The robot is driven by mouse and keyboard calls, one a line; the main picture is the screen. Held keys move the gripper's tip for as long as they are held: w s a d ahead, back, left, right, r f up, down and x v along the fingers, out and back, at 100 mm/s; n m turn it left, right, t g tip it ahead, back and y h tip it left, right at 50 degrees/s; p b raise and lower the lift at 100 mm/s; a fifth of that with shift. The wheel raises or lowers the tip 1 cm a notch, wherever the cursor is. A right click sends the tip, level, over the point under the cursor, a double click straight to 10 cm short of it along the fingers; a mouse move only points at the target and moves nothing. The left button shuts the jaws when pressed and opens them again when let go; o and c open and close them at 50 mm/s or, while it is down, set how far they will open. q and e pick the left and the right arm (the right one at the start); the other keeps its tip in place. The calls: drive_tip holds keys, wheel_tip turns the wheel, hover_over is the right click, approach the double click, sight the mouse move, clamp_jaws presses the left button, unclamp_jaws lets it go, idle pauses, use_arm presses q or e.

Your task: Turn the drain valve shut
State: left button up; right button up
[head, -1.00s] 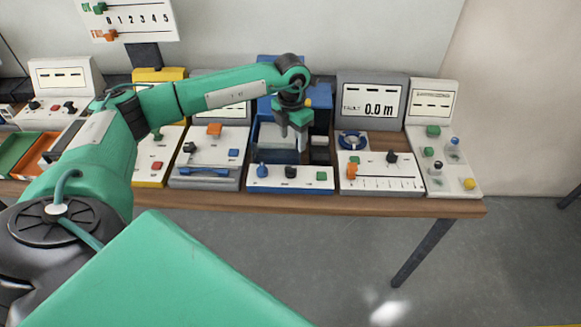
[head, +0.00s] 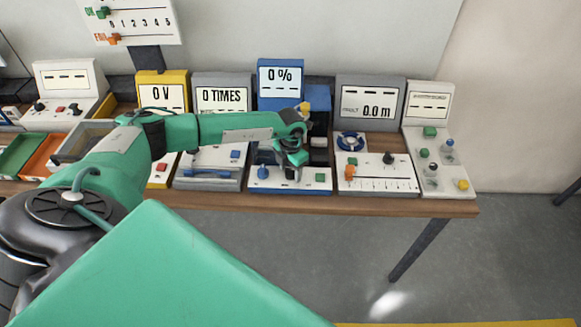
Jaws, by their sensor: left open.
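A blue machine (head: 319,178) with a display reading 0 % (head: 281,75) stands mid-table. Its white front panel carries a blue knob (head: 263,173) at the left and a green button (head: 320,177) at the right. Labels are too small to read, so I cannot tell which control is the drain valve. My left gripper (head: 289,168) is open, pointing down over the middle of this panel, just right of the blue knob. It hides the middle of the panel, and contact with a control cannot be made out. My right gripper is not in view.
To the right stand a grey-backed machine (head: 371,90) reading 0.0 m and a white panel (head: 430,160) with several knobs. To the left are a machine reading 0 TIMES (head: 222,97) and a yellow one (head: 162,77) reading 0 V. The wooden table's front edge (head: 400,206) is clear.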

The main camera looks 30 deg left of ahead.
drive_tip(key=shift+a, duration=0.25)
use_arm(q)
drive_tip(key=c, duration=1)
